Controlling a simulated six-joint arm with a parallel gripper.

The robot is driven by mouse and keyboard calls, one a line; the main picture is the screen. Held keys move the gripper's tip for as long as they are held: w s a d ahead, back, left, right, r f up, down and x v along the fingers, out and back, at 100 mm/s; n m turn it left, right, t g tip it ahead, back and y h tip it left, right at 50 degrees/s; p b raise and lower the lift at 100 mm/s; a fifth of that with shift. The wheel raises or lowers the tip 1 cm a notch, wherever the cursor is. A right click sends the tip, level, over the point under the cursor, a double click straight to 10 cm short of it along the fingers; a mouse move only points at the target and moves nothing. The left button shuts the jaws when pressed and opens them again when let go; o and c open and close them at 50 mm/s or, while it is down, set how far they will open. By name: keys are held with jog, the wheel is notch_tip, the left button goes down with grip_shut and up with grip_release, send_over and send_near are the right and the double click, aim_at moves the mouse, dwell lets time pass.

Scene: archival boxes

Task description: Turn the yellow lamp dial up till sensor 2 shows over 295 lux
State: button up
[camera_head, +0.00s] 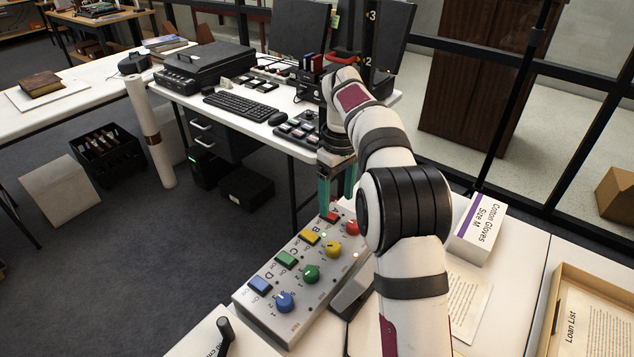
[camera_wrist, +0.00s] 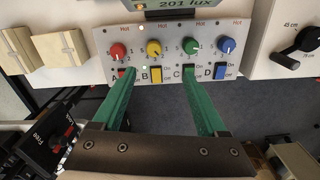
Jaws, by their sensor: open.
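A grey control box (camera_head: 255,306) carries red, yellow, green and blue dials and matching switches A to D. The yellow dial (camera_head: 333,249) is second in the row; it also shows in the wrist view (camera_wrist: 153,48), above the yellow switch B (camera_wrist: 155,75). A display (camera_wrist: 187,4) behind the box reads 201 lux; its sensor number is out of view. My gripper (camera_head: 336,195) is open and empty, with green fingers. In the wrist view, its fingertips (camera_wrist: 159,70) lie either side of switch B, below the yellow dial in the picture. Their height above the panel is unclear.
The red dial (camera_wrist: 118,50) and green dial (camera_wrist: 192,45) flank the yellow one closely. A cotton gloves box (camera_head: 480,230) lies right of my arm. A black-handled crank device (camera_wrist: 305,45) stands beside the control box. A desk with a keyboard (camera_head: 240,105) is farther back.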

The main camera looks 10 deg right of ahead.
aim_at(334, 245)
jog(key=shift+n, duration=0.4)
jog(key=f, duration=0.5)
jog(key=w+f, duration=0.1)
jog(key=f, duration=1.1)
jog(key=shift+w+d, duration=0.15)
jog(key=shift+w, duration=0.15)
jog(key=shift+c, duration=0.2)
grip_shut()
